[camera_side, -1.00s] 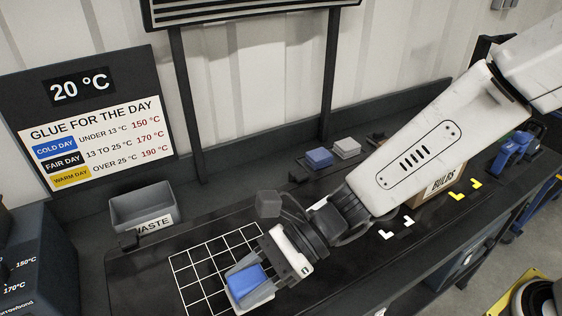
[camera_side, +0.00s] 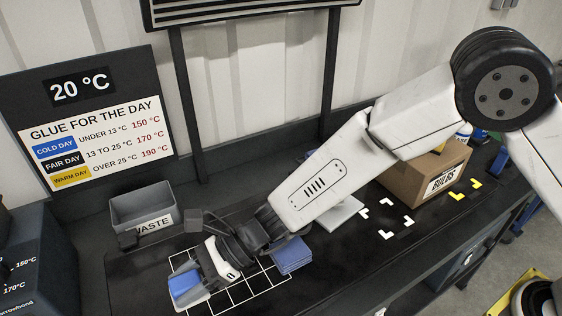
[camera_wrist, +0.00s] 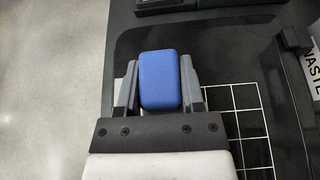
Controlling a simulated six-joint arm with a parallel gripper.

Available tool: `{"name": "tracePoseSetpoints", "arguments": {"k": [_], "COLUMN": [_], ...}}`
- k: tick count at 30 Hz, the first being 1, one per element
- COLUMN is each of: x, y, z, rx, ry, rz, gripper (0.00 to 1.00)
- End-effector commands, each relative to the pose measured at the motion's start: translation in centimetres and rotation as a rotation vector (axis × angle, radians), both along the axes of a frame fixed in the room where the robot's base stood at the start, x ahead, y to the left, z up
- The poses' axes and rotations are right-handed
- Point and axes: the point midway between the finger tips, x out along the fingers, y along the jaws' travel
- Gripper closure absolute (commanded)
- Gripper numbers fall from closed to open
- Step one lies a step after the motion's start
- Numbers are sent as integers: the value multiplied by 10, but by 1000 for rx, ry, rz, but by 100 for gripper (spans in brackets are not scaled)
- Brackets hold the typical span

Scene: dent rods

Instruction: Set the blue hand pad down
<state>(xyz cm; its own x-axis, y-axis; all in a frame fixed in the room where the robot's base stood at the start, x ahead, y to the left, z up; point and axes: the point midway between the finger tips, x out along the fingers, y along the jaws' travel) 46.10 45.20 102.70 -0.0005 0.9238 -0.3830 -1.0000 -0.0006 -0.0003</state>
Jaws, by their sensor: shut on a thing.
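The blue hand pad (camera_side: 186,284) is a rounded blue block held between the grey fingers of my gripper (camera_side: 188,287). In the wrist view the pad (camera_wrist: 160,80) sits upright in the picture between the two fingers (camera_wrist: 160,90), with a finger on each side. My gripper is shut on it. It is at the left end of the white grid (camera_side: 245,291) on the dark bench. In the wrist view the grid (camera_wrist: 245,125) lies to the right of the pad. The gap between pad and bench cannot be told.
A flat blue stack (camera_side: 292,254) lies at the grid's right. The grey waste bin (camera_side: 142,209) stands behind my gripper. A cardboard bulbs box (camera_side: 425,180), a pale plate (camera_side: 344,211) and white corner marks (camera_side: 388,235) are further right. The bench front edge is near.

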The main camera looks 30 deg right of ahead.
Motion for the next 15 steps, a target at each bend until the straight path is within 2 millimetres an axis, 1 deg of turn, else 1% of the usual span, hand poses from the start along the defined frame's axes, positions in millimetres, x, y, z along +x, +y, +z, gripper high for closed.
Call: {"name": "tracePoseSetpoints", "arguments": {"k": [1, 6, 10, 15], "x": [3, 11, 14, 15], "y": [3, 11, 14, 15], "z": [-6, -20, -24, -25], "rx": [-1, 0, 0, 0], "ry": [1, 1, 0, 0], "rz": [1, 1, 0, 0], "gripper": [100, 100, 100, 100]}}
